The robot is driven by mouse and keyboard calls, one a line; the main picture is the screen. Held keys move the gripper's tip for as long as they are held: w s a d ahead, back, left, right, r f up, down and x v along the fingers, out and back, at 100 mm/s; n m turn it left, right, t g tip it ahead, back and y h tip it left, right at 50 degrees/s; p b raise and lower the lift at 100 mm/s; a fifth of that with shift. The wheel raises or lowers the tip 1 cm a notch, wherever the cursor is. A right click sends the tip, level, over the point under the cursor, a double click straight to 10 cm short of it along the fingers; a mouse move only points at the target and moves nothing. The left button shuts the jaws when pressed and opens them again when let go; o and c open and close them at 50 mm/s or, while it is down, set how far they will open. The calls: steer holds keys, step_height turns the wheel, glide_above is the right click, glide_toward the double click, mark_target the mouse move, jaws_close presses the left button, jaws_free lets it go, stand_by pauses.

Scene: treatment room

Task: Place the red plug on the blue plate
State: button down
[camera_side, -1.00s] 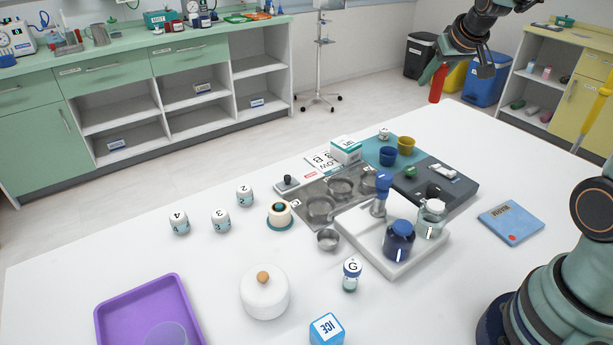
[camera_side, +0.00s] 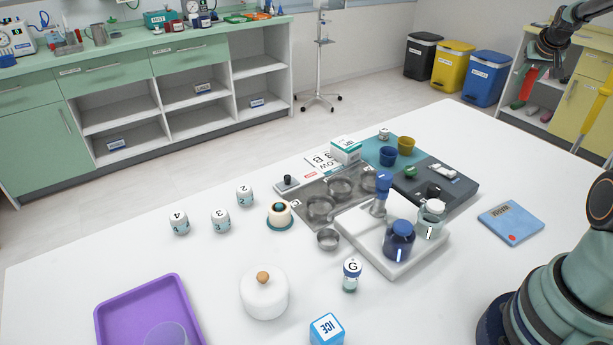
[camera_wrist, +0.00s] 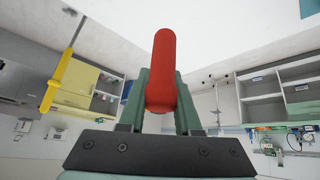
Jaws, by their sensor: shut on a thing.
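The red plug (camera_side: 528,84) is a rounded red cylinder held high in the air at the upper right of the side view. It fills the middle of the wrist view (camera_wrist: 163,68), between the two green fingers. My gripper (camera_side: 541,62) is shut on it, beyond the table's far right edge; the fingers also show in the wrist view (camera_wrist: 161,100). A flat blue square plate (camera_side: 511,230) with a label and a red dot lies on the white table at the right, well below and apart from the plug. The wrist view does not show it.
A dark tray (camera_side: 462,190), a white stand (camera_side: 352,232) with bottles, metal bowls (camera_side: 320,207) and a white lidded jar (camera_side: 264,291) crowd the table's middle. A purple tray (camera_side: 180,292) is at front left. Bare table surrounds the blue plate. Shelves stand behind my gripper.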

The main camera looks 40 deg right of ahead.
step_height(320, 180, down, 20)
steer(key=shift+r, duration=0.25)
stand_by(0.6)
steer(key=shift+f, duration=0.2)
steer(key=c, duration=0.6)
jaws_free()
steer(key=shift+r, duration=0.1)
